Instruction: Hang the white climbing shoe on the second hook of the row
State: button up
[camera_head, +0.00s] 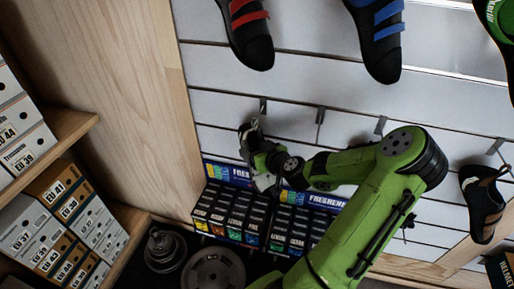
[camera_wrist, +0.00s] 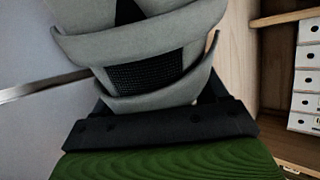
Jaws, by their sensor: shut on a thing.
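The white climbing shoe (camera_wrist: 150,75), with pale straps and dark mesh, fills the upper middle of the wrist view. My gripper (camera_wrist: 160,118) is shut on it. In the head view my gripper (camera_head: 262,153) is at the slatted wall, and the shoe (camera_head: 264,183) shows only in part around it. They are below the leftmost hook (camera_head: 262,106). The second hook (camera_head: 320,115) is to their right and looks bare. Whether the shoe touches the wall or the first hook I cannot tell.
A third hook (camera_head: 380,124) is further right, above my arm. A dark shoe (camera_head: 482,205) hangs at far right. Red-strapped (camera_head: 250,35) and blue-strapped (camera_head: 378,40) shoes hang above. Small boxes (camera_head: 240,215) stand below; a wooden panel (camera_head: 150,110) and box shelves are left.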

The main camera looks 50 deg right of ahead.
jog(key=shift+s+a+r+b, duration=0.1)
jog(key=shift+s+a+b, duration=0.1)
jog(key=shift+s+a, duration=0.3)
jog(key=shift+s+a+r+b, duration=0.1)
jog(key=shift+s+a+b, duration=0.1)
jog(key=shift+a, duration=0.45)
jog(key=a, duration=0.1)
jog(key=s+a+b, duration=0.1)
jog(key=a, duration=0.1)
jog(key=shift+s, duration=0.2)
jog(key=shift+w, duration=0.1)
